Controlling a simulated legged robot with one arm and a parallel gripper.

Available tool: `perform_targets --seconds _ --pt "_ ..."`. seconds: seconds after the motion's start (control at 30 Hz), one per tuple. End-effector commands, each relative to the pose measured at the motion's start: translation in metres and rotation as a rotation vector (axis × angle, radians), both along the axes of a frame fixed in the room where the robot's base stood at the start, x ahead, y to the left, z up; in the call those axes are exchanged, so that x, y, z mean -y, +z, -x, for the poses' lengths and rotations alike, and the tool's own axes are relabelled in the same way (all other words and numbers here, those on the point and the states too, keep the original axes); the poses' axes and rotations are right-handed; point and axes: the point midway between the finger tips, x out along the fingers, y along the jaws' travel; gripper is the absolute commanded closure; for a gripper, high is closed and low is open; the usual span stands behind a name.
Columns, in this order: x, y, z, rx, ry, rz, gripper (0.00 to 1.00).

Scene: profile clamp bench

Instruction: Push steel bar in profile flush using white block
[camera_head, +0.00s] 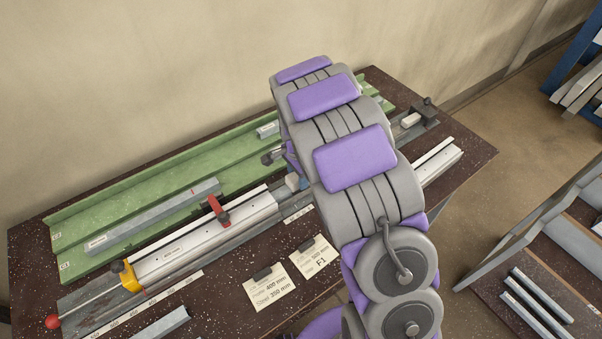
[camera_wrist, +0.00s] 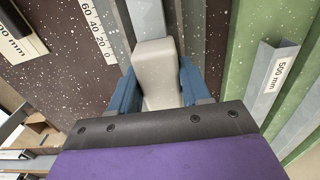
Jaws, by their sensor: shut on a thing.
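In the wrist view my gripper (camera_wrist: 158,82) has its two blue fingers shut on the white block (camera_wrist: 154,60). The steel bar (camera_wrist: 148,17) lies straight ahead of the block, and its near end appears to meet the block's front face; I cannot tell if they touch. In the head view the white block (camera_head: 292,183) shows just right of the end of the white profile (camera_head: 190,246), and a short grey piece of bar shows between them. My arm hides most of my gripper there.
A red clamp (camera_head: 219,209) and a yellow clamp (camera_head: 127,276) sit on the profile. The green tray (camera_head: 160,170) behind holds grey bars, one labelled 500 mm (camera_wrist: 272,80). Paper cards (camera_head: 269,288) lie in front. A ruler strip (camera_wrist: 97,30) runs beside the bar.

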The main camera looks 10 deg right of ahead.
Motion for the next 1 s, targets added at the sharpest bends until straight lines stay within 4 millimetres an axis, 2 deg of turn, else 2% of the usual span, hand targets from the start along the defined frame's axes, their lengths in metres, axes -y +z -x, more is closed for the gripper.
perform_targets --seconds 1.0 --pt "-0.034 0.0 0.015 -0.003 0.0 0.0 0.88"
